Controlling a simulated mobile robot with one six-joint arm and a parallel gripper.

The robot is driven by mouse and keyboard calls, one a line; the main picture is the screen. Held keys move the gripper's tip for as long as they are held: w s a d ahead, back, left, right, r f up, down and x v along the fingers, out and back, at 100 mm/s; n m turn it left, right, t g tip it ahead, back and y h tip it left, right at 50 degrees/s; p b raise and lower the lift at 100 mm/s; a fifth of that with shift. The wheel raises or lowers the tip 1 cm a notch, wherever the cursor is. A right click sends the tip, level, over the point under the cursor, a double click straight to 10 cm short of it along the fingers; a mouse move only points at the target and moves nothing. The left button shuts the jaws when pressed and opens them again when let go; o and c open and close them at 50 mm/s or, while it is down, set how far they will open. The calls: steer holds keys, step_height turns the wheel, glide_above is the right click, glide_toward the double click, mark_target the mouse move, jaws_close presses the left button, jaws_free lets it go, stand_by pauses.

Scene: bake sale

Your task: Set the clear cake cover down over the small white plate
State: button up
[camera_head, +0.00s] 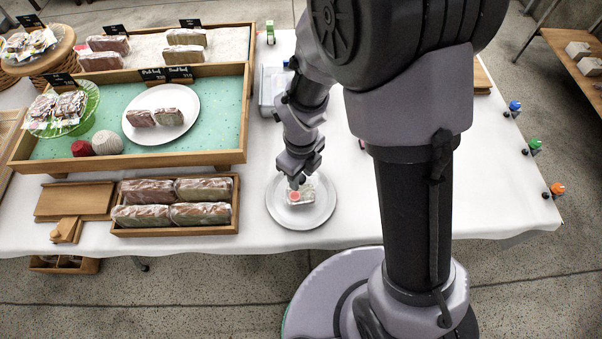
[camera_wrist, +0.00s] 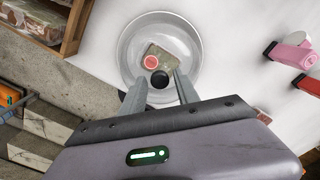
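The small white plate (camera_head: 276,214) lies on the white table near its front edge; it also shows in the wrist view (camera_wrist: 124,42). A wrapped bake with a red round sticker (camera_wrist: 152,60) sits on it. The clear cake cover is hard to make out; its black knob (camera_wrist: 159,79) shows in the wrist view, with a faint ring inside the plate's rim. Whether the cover's rim touches the plate cannot be told. My gripper (camera_head: 296,184) points down over the plate. In the wrist view my fingers (camera_wrist: 161,75) stand either side of the knob with small gaps.
Left of the plate stands a wooden crate of wrapped loaves (camera_head: 238,205), with a large green-floored tray (camera_head: 215,120) behind it. A grey box (camera_head: 268,90) stands behind my gripper. Coloured bottles (camera_head: 557,189) line the right edge. The table right of my arm is mostly clear.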

steer(key=shift+o, duration=0.3)
steer(key=s+d+r+n+t+p, duration=0.1)
steer(key=r+n+p, duration=0.15)
steer(key=r, duration=0.55)
steer(key=s+d+r+n+t+y+p, duration=0.15)
steer(key=r+n, duration=0.25)
steer(key=r, duration=0.4)
steer(key=s+d+r+n+p, duration=0.1)
steer(key=d+r+n, duration=0.15)
steer(key=r, duration=0.55)
steer(key=s+d+r+n+t+b, duration=0.1)
steer(key=s+r+n+t+b, duration=0.1)
steer(key=s+n, duration=0.6)
steer(key=shift+d+r+n+t+b, duration=0.5)
steer(key=shift+r+n, duration=0.8)
steer(key=shift+n, duration=1.5)
steer(key=shift+a+y, duration=0.15)
steer(key=shift+y, duration=0.1)
